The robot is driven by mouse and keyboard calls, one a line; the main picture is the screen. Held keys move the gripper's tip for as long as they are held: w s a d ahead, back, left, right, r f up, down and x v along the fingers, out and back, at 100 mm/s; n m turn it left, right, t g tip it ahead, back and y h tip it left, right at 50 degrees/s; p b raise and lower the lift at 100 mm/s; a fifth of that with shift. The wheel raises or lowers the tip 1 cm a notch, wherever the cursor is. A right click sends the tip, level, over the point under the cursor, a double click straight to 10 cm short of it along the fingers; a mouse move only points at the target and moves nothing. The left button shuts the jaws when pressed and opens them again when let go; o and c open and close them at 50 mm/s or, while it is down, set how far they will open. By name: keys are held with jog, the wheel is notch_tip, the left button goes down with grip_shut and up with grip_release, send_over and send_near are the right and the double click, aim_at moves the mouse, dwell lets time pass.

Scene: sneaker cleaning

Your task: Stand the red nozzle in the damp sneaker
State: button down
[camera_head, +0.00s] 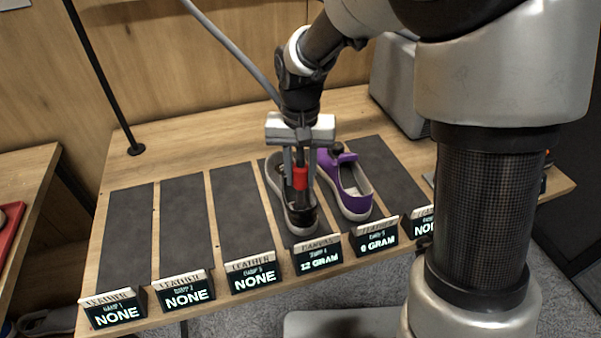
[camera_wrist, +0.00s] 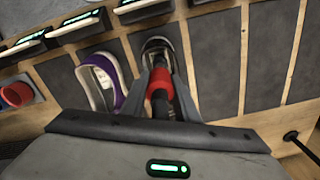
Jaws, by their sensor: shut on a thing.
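My gripper (camera_head: 299,170) points down and is shut on the red nozzle (camera_head: 300,179), which has a red collar and a dark body. In the wrist view, the nozzle (camera_wrist: 159,88) is between the two fingers. The nozzle is upright over the dark sneaker (camera_head: 296,219), whose sign reads 12 GRAM. Its lower end overlaps the shoe's opening; whether it touches the inside is hidden. The dark sneaker also shows beyond the nozzle in the wrist view (camera_wrist: 157,45).
Dark mats (camera_head: 183,220) line the wooden bench (camera_head: 170,150); those on the left are empty, with signs (camera_head: 187,293) reading NONE. A grey box (camera_head: 398,85) stands at the back right. A red round object (camera_wrist: 16,95) shows in the wrist view. A hose (camera_head: 235,50) hangs behind my gripper.

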jog(key=shift+f, duration=0.15)
jog(key=c, duration=1.4)
grip_release()
